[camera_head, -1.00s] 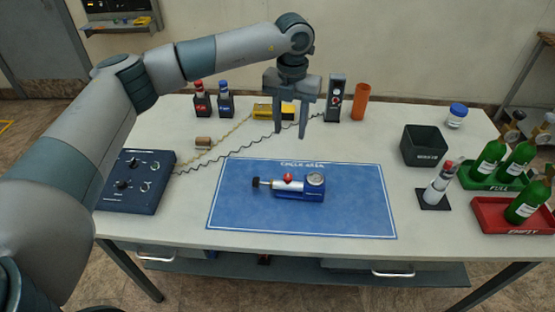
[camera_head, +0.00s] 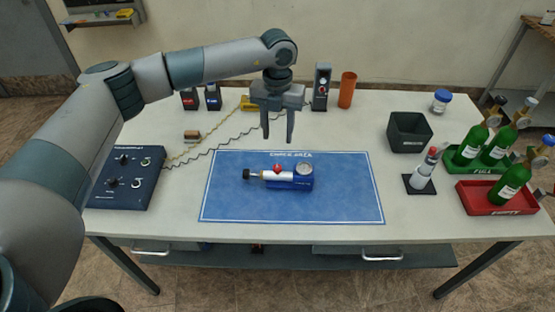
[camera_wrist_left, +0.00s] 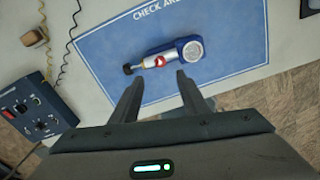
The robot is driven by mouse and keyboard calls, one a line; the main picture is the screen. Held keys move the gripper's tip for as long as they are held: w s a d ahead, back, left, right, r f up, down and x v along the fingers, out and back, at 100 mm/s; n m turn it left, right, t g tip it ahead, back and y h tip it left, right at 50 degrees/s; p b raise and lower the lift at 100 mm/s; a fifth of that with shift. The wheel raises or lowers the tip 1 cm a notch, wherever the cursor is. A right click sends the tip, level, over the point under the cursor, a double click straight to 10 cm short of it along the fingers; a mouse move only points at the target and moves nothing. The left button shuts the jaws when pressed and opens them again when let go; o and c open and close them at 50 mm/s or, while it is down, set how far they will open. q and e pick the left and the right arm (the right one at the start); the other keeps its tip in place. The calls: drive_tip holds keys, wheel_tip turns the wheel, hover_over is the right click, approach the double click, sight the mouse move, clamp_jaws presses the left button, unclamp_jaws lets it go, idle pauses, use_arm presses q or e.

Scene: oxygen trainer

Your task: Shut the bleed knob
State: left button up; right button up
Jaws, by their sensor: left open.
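The device with the bleed knob lies on the blue check-area mat (camera_head: 340,205). It has a blue base with a round gauge (camera_head: 304,170), a pale cylinder, a small red knob (camera_head: 277,168) on top and a black knob (camera_head: 247,174) at its left end. I cannot tell which knob is the bleed knob. In the left wrist view the red knob (camera_wrist_left: 160,62) and the black knob (camera_wrist_left: 128,69) lie beyond the fingertips. My left gripper (camera_head: 279,140) is open and empty, pointing down above the mat's far edge, apart from the device. My right gripper is not in view.
A dark blue control box (camera_head: 127,178) with wires stands at the left. A black bin (camera_head: 409,132), a green tray (camera_head: 492,167) and a red tray (camera_head: 497,200) with green bottles stand at the right. The mat around the device is clear.

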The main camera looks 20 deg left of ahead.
sight(278, 166)
use_arm(q)
wheel_tip(278, 166, down, 13)
drive_tip(key=p, duration=0.4)
drive_tip(key=shift+r, duration=0.1)
